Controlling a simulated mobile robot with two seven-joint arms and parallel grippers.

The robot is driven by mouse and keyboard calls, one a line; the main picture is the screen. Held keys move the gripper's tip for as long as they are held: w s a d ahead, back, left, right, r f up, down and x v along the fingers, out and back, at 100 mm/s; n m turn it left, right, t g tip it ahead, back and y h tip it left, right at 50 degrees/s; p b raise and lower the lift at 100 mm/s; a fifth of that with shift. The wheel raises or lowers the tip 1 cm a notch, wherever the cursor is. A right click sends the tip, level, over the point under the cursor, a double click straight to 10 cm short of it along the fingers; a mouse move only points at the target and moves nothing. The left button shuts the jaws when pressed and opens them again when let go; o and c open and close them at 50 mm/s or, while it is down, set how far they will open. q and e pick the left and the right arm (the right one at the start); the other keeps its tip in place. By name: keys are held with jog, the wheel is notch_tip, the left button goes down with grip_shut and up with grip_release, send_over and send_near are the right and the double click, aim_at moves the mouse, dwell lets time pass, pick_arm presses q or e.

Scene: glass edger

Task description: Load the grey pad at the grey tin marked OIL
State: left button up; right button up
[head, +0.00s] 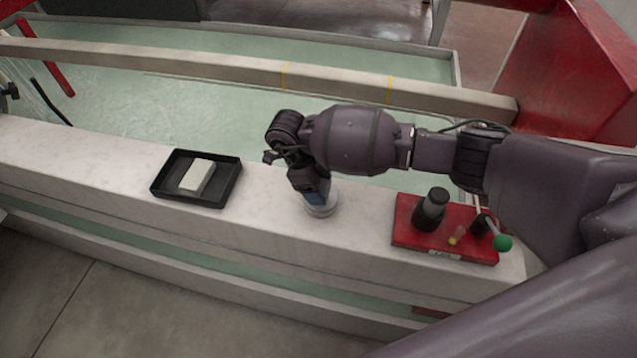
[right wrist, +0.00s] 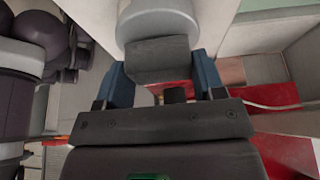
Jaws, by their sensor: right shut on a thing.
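The grey tin (head: 321,208) stands on the pale stone ledge (head: 262,215); its marking cannot be read. My right gripper (head: 313,193) points down right at the tin and hides part of it. In the right wrist view, the blue fingers of the gripper (right wrist: 163,85) are shut on a dark grey pad (right wrist: 160,60). The pad's far end is at the rounded light grey tin (right wrist: 158,18) and overlaps it in the picture. I cannot tell whether they touch. My left gripper is not in view.
A black tray (head: 163,188) with a whitish block (head: 197,176) lies left on the ledge. A red tray (head: 405,234) on the right holds a dark bottle (head: 430,212) and a green-ended tool (head: 502,242). Bare ledge lies between tin and each tray.

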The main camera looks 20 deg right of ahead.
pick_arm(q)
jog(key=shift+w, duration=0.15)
pick_arm(e)
jog(key=shift+f, duration=0.1)
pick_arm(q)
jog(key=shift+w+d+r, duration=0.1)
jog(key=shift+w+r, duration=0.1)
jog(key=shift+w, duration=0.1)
pick_arm(e)
jog(key=shift+f, duration=0.1)
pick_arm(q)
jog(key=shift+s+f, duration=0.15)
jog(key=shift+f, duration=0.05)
pick_arm(e)
jog(key=shift+f, duration=0.15)
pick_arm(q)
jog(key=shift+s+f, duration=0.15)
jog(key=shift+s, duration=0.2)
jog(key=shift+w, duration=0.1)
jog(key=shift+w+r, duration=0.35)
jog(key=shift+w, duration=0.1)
pick_arm(e)
jog(key=shift+f, duration=0.1)
